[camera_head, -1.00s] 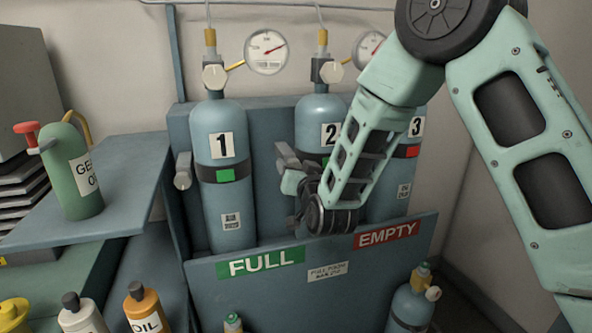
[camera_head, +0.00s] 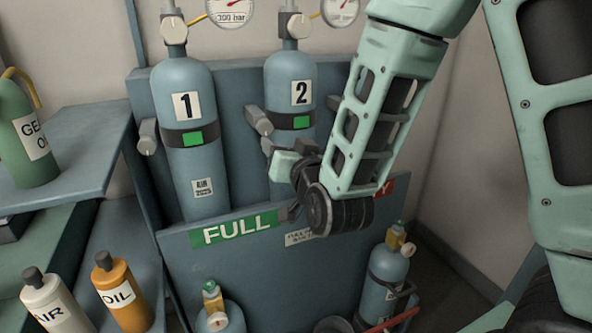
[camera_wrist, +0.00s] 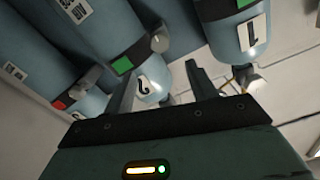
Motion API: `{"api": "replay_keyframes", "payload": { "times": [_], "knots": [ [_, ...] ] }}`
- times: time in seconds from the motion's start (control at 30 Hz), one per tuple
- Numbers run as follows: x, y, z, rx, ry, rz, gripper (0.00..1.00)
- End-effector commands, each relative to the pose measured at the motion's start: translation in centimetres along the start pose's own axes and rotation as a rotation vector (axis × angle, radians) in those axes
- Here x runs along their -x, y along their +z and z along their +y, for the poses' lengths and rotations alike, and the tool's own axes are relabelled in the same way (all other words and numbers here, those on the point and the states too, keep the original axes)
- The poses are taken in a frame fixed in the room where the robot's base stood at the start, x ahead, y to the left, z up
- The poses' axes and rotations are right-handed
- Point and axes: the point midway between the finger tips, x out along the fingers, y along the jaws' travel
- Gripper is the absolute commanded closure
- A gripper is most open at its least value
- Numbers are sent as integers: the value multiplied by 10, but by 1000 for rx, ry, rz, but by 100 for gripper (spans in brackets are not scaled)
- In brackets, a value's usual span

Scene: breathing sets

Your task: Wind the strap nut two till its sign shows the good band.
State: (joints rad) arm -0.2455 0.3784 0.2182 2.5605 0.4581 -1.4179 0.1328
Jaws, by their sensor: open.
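Cylinder two (camera_head: 291,85) is blue and stands upright in the rack. Its strap carries a sign (camera_head: 301,122) showing green, also seen in the wrist view (camera_wrist: 122,65). Strap nut two (camera_head: 257,118) is a grey knob at the strap's left side; it also appears in the wrist view (camera_wrist: 160,41). My gripper (camera_head: 268,147) is just below and beside the nut. In the wrist view its two fingers are spread (camera_wrist: 159,66), with nothing gripped between them. The nut lies beyond the fingertips and appears apart from them.
Cylinder one (camera_head: 183,90) has a green sign and its own strap nut (camera_head: 148,137) at left. Cylinder three's sign (camera_wrist: 60,103) shows red in the wrist view. The rack's front panel (camera_head: 180,262) stands below my gripper. Bottles stand at left; a small cylinder (camera_head: 385,275) stands at right.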

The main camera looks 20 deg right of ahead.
Motion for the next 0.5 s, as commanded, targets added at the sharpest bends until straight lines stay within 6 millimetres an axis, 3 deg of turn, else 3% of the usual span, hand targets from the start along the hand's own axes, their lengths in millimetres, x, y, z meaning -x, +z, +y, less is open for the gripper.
{"api": "replay_keyframes", "payload": {
  "times": [0.03,0.5],
  "knots": [
    [1,7,2,-1,0,5,43],
    [16,6,2,-1,1,5,43]
  ]
}}
